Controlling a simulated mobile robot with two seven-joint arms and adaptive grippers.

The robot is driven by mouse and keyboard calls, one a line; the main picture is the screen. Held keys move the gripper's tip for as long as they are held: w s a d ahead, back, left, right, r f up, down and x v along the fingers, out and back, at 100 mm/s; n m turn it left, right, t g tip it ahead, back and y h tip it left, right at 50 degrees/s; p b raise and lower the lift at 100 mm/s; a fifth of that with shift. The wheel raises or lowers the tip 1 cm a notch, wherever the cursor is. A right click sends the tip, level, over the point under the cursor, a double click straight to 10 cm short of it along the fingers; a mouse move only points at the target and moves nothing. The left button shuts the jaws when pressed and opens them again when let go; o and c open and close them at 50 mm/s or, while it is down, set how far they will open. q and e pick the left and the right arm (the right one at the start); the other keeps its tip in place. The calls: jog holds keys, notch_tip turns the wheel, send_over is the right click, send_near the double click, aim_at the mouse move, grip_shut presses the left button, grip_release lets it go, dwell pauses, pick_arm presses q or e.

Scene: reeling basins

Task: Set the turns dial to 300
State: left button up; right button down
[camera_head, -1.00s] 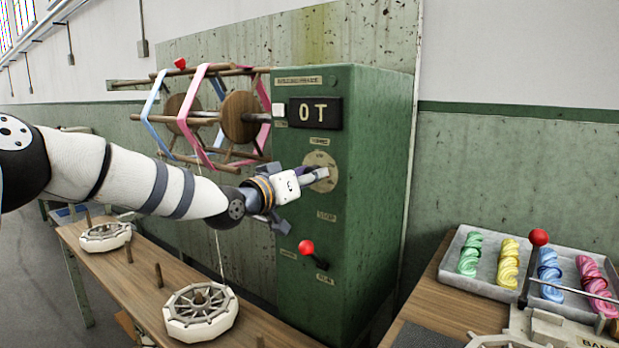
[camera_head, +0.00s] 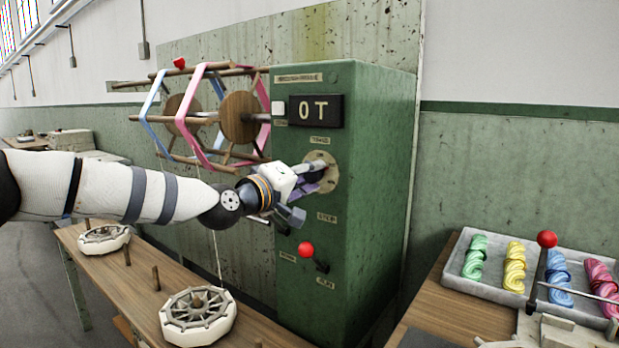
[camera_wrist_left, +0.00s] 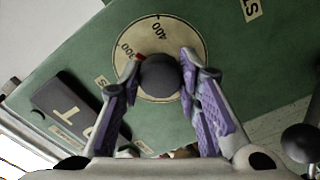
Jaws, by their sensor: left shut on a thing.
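The turns dial is a cream disc (camera_head: 331,177) on the front of the green cabinet (camera_head: 350,230), with a dark round knob at its middle. In the left wrist view the knob (camera_wrist_left: 160,76) sits between the purple-padded fingers of my left gripper (camera_wrist_left: 162,80), which is shut on it. The disc (camera_wrist_left: 150,32) shows "400" at the top and another number at upper left that is hard to read. A small red pointer mark (camera_wrist_left: 138,57) lies on the knob's upper left, close to that number. The head view also shows my left gripper (camera_head: 312,178) at the dial.
The counter display (camera_head: 315,111) reads "0 T", with a white button (camera_head: 278,108) beside it. A hexagonal reel (camera_head: 203,120) stands left of the cabinet. A tray of coloured skeins (camera_head: 590,313) is at right.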

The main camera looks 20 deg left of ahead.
pick_arm(q)
jog(key=shift+d+f, duration=0.1)
jog(key=shift+f, duration=0.05)
dwell(0.4)
jog(key=o, duration=1.1)
jog(key=shift+o, duration=0.2)
jog(key=shift+s, duration=0.1)
jog(key=v, duration=1.2)
